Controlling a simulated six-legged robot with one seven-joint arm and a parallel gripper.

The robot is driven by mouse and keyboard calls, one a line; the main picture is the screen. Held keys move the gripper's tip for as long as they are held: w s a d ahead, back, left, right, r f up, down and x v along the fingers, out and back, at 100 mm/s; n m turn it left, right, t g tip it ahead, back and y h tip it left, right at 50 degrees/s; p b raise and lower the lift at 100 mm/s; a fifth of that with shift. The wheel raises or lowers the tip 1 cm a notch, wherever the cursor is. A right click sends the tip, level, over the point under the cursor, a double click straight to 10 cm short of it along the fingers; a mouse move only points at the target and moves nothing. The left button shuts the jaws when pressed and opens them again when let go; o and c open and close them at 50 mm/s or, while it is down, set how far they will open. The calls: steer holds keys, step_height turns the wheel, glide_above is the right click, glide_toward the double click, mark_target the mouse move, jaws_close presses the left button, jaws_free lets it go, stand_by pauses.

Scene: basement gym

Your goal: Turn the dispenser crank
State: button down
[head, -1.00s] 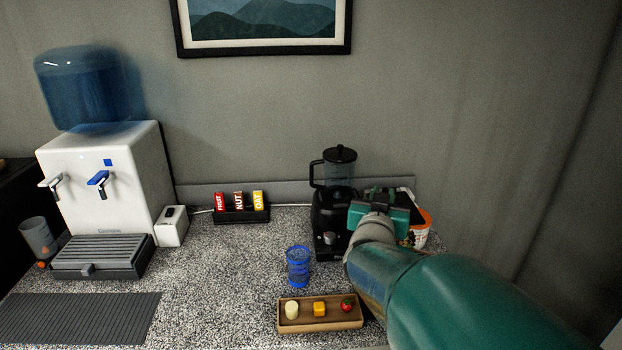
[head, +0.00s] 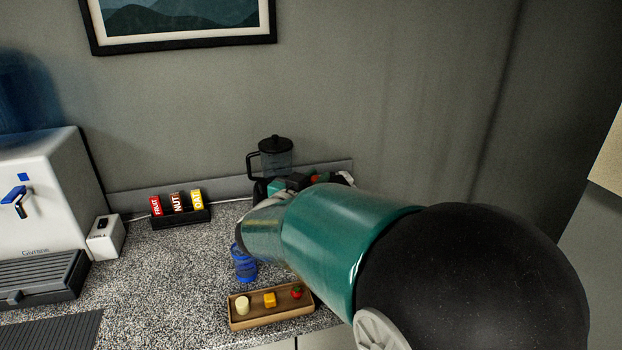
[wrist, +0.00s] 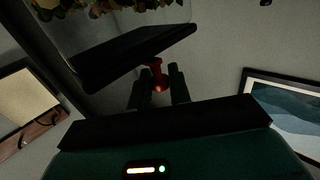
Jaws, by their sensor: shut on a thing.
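In the wrist view, the dispenser (wrist: 135,50) is a clear container with brown and yellowish pieces and a dark base, tilted in the picture. Its small red crank (wrist: 157,74) sticks out below the dark base. The two dark fingers of my gripper (wrist: 159,90) are on either side of the crank and shut on it. In the head view my gripper is mostly hidden behind my green arm, beside the blender. I cannot make out the dispenser in the head view.
A blue cup (head: 244,266) and a tray (head: 238,322) with small food pieces are near my arm. A rack of bars (head: 180,216) and a white water dispenser (head: 45,195) are to the left.

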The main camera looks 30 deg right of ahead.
steer(key=shift+r, duration=0.15)
steer(key=c, duration=1.4)
jaws_free()
steer(key=v, duration=1.3)
steer(key=shift+s+a, duration=0.15)
steer(key=shift+a, duration=0.15)
steer(key=shift+o, duration=0.3)
